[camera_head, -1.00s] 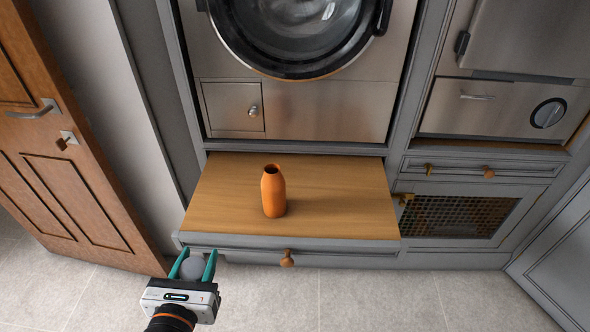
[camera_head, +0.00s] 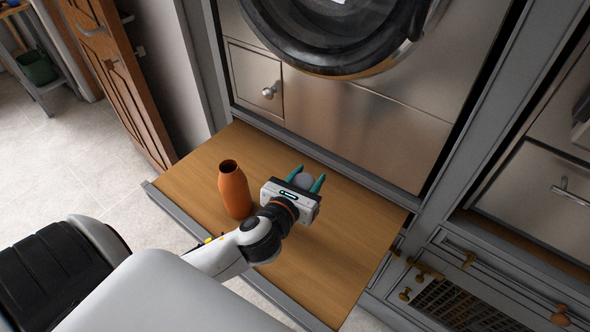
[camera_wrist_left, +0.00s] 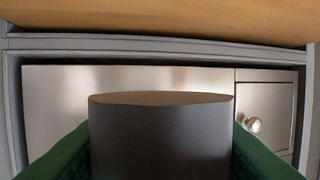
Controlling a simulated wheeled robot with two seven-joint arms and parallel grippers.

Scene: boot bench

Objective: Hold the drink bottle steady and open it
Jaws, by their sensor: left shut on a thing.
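The orange drink bottle (camera_head: 235,192) stands upright on the wooden bench top (camera_head: 330,243) in the head view. Its mouth is open and dark, with no cap on it. My left gripper (camera_head: 309,179) is over the bench top, just right of the bottle and apart from it. Its teal fingers are shut on a round grey piece, which looks like a cap (camera_head: 305,181). In the left wrist view, this grey cylinder (camera_wrist_left: 160,140) sits between the fingers and fills the lower middle. My right gripper is not in view.
A steel front with a round glass door (camera_head: 335,35) and a small knobbed panel (camera_head: 254,83) stands behind the bench. A wooden door (camera_head: 115,75) is at the left. The bench top's right part is clear.

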